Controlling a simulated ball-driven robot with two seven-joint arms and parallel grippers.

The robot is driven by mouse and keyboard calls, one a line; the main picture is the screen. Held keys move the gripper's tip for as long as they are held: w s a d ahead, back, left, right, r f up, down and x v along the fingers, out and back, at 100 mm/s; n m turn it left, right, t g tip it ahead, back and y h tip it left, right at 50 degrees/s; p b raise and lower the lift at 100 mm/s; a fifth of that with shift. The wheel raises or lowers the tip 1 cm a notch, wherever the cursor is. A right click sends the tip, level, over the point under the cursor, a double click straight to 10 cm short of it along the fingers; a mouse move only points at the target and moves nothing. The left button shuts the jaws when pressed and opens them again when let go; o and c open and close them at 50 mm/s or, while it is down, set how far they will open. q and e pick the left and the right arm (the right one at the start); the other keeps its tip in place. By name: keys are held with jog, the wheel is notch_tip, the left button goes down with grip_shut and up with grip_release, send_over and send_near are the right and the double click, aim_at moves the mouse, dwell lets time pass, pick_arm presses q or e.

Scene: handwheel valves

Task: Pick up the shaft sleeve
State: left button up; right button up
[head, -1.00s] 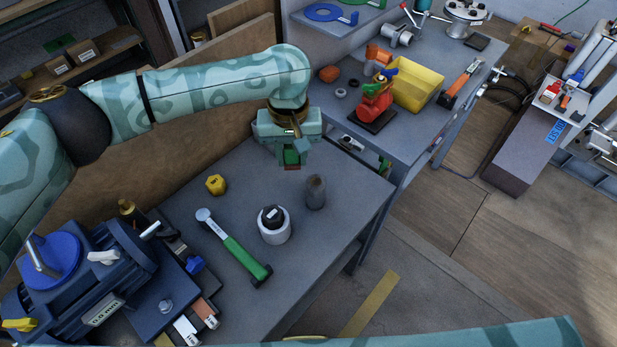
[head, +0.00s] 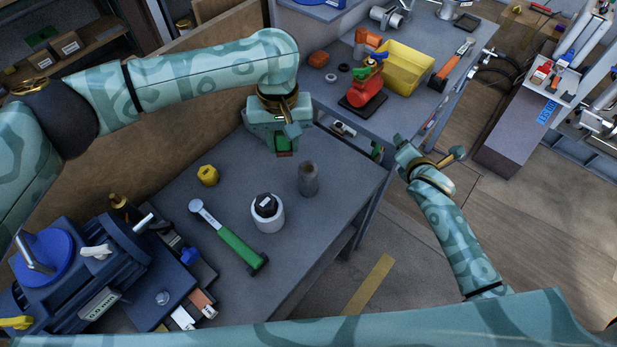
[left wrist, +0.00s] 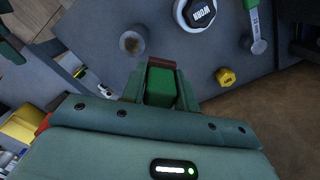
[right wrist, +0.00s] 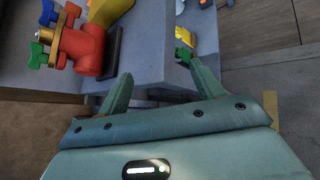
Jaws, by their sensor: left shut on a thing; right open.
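A grey hollow cylinder (head: 308,180), which looks like the shaft sleeve, stands upright on the grey bench in the head view. It also shows in the left wrist view (left wrist: 132,43), with its open top visible. My left gripper (head: 283,148) is above the bench, behind the sleeve and apart from it. It is shut on a green block with a red-brown end (left wrist: 160,82). My right gripper (head: 402,147) is off the right edge of the near bench. Its fingers are spread and empty in the right wrist view (right wrist: 160,88).
A blue vise-like machine (head: 85,265) fills the left. A red valve (head: 368,88) and yellow bin (head: 408,68) stand on the far bench.

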aim_at(311, 187)
jog(key=s+a+n+y, duration=0.1)
jog(key=s+a+n, duration=0.1)
jog(key=a, duration=0.3)
jog(key=s+a+n+y, duration=0.1)
jog(key=s+a+n, duration=0.2)
jog(key=a, duration=0.2)
jog(key=s+a+n, duration=0.2)
jog(key=s+a, duration=0.1)
jog(key=a, duration=0.2)
jog(key=shift+s+a+f+n+y, duration=0.15)
jog(key=shift+a+f+n+y, duration=0.15)
jog(key=shift+y, duration=0.1)
jog(key=s+a+n, duration=0.1)
jog(key=s+a, duration=0.1)
jog(key=a, duration=0.1)
jog(key=s+a+r+n+y, duration=0.1)
jog(key=s+a, duration=0.1)
jog(key=s+a+r+n+y, duration=0.1)
jog(key=s+a+n, duration=0.1)
jog(key=a, duration=0.1)
jog(key=shift+s+a+r, duration=0.1)
jog(key=shift+a, duration=0.5)
jog(key=x, duration=0.9)
jog(key=d+x, duration=0.1)
jog(key=x, duration=0.1)
jog(key=shift+w+a, duration=0.1)
jog(key=shift+w, duration=0.3)
jog(key=c, duration=1.2)
